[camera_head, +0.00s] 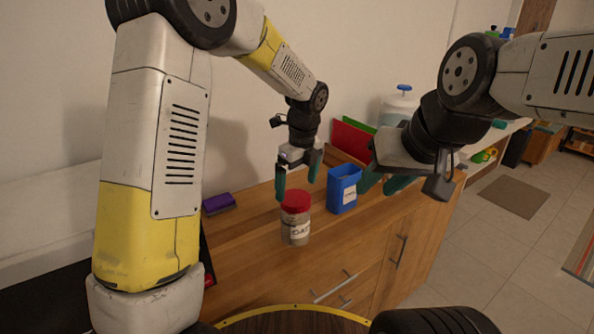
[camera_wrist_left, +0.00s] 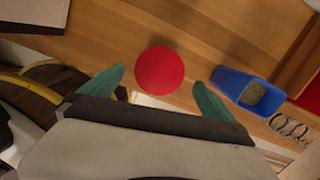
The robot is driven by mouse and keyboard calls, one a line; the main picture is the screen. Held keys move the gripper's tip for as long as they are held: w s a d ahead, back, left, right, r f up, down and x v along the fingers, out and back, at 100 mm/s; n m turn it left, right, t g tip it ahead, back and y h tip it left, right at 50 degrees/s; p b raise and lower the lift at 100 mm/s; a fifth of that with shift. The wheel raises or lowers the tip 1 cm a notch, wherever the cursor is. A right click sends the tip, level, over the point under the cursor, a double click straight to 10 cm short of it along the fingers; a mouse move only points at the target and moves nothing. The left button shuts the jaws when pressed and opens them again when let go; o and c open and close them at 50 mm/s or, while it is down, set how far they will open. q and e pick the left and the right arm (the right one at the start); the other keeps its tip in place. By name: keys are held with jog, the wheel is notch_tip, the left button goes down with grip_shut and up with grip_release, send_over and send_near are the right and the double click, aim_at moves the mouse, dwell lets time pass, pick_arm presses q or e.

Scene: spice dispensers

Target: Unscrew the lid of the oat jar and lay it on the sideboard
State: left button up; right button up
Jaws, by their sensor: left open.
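The oat jar (camera_head: 295,230) stands upright on the wooden sideboard (camera_head: 245,235), with a label on its clear body. Its red lid (camera_head: 295,201) sits on top of it. In the left wrist view the red lid (camera_wrist_left: 160,71) is seen from above, ahead of and between my two teal fingertips. My left gripper (camera_head: 298,184) is open and empty, pointing down just above and behind the lid; it also shows in the left wrist view (camera_wrist_left: 158,80). My right gripper (camera_head: 383,186) hangs at the right, beside the blue container, its fingers apart with nothing seen between them.
A blue container (camera_head: 343,190) stands right of the jar, with grainy contents in the wrist view (camera_wrist_left: 252,93). A purple object (camera_head: 219,203) lies at the left. Red (camera_head: 351,140) and green boards lean at the back, near a blue-topped container (camera_head: 398,106).

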aim_at(295, 197)
pick_arm(q)
jog(key=shift+w+a+f, duration=0.1)
jog(key=shift+a+f, duration=0.05)
jog(key=shift+f, duration=1.2)
jog(key=shift+w+a+f, duration=0.1)
jog(key=shift+f, duration=1.2)
jog(key=c, duration=1.4)
jog(key=n, duration=0.4)
jog(key=n+g, duration=0.1)
jog(key=n, duration=0.4)
jog(key=shift+r, duration=0.1)
jog(key=o, duration=1.2)
jog(key=shift+o, duration=0.2)
